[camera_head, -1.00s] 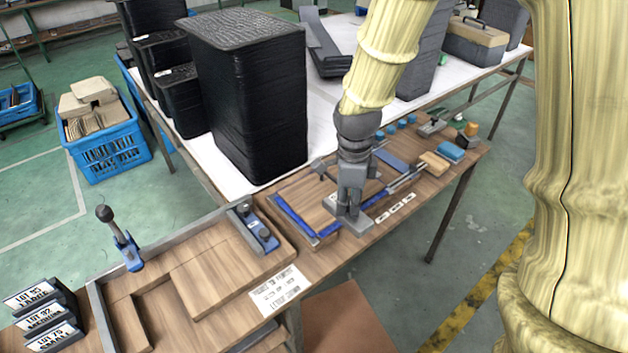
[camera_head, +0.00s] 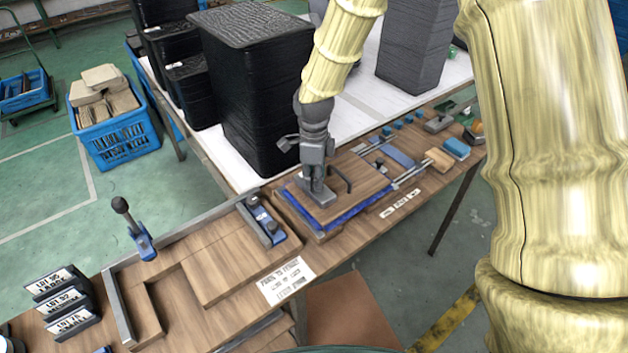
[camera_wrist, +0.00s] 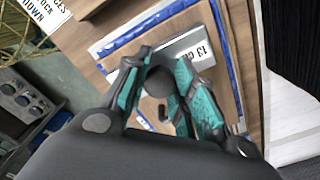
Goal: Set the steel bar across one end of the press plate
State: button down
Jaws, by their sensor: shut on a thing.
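The steel bar (camera_head: 301,183) is a grey block in my gripper (camera_head: 317,198). It also shows in the wrist view (camera_wrist: 185,46), with a white label that reads partly "13". My gripper, with its teal-padded fingers in the wrist view (camera_wrist: 163,78), is shut on the bar. The press plate (camera_head: 352,199) is a wooden board with a dark handle, above blue material (camera_head: 337,221). The bar is at the plate's left end in the head view, lying across it. I cannot tell whether it touches the plate. The fingers hide part of the bar.
A wooden tray frame (camera_head: 215,262) with a blue clamp (camera_head: 262,220) lies to the left. A tall black stack (camera_head: 247,95) stands behind. Small blue blocks, rods and a wooden block (camera_head: 440,160) are to the right. A paper label (camera_head: 286,281) lies at the front edge.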

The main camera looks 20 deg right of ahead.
jog(key=shift+f, duration=1.1)
jog(key=shift+f, duration=0.15)
jog(key=c, duration=1.2)
grip_release()
jog(key=shift+r+b, duration=0.9)
jog(key=shift+r, duration=5.25)
